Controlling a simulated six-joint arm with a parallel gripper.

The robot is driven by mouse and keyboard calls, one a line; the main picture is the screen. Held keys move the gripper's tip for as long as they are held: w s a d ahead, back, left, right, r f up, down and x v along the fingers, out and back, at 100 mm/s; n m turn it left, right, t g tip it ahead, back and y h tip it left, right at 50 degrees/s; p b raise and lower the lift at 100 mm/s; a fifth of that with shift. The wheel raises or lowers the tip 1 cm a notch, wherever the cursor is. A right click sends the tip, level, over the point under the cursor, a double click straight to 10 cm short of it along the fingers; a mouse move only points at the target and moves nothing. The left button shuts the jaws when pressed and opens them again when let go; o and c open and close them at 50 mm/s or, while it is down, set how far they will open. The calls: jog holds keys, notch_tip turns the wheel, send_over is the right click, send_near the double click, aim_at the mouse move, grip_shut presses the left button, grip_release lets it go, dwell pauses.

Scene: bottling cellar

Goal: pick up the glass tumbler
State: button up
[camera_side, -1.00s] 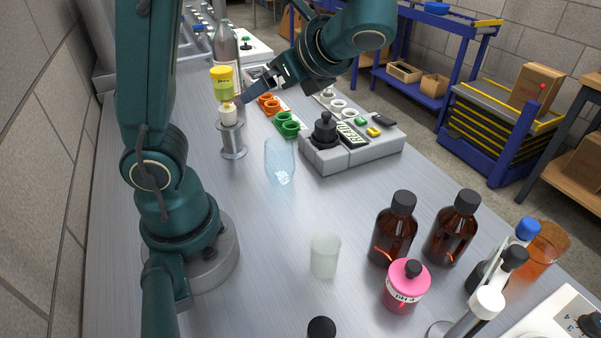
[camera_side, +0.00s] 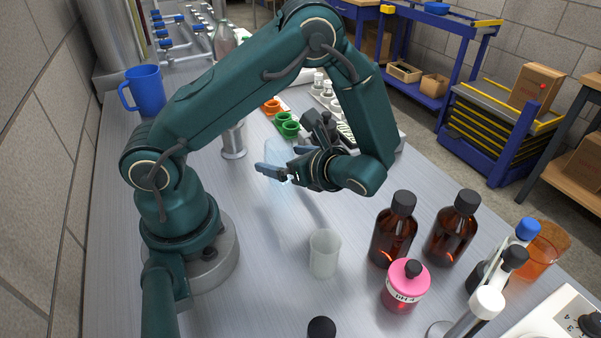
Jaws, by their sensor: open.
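The glass tumbler (camera_side: 274,150) is clear and faintly bluish and stands upright on the metal bench, left of the grey instrument. My gripper (camera_side: 279,162) is at the tumbler, with its fingers pointing left in the picture. The gripper is open. One finger shows in front of the tumbler's lower part, and the gripper hides some of the glass. I cannot tell whether the fingers touch the glass or whether it lies fully between them.
A frosted cup (camera_side: 324,253) stands nearer the camera. Brown bottles (camera_side: 392,236) and a pink bottle (camera_side: 405,286) stand at right. A metal stand (camera_side: 233,142) is left of the tumbler, green rings (camera_side: 287,126) are behind it, and a blue jug (camera_side: 146,92) is farther back.

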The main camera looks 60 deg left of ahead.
jog(key=shift+x, duration=2.6)
jog(key=c, duration=1.3)
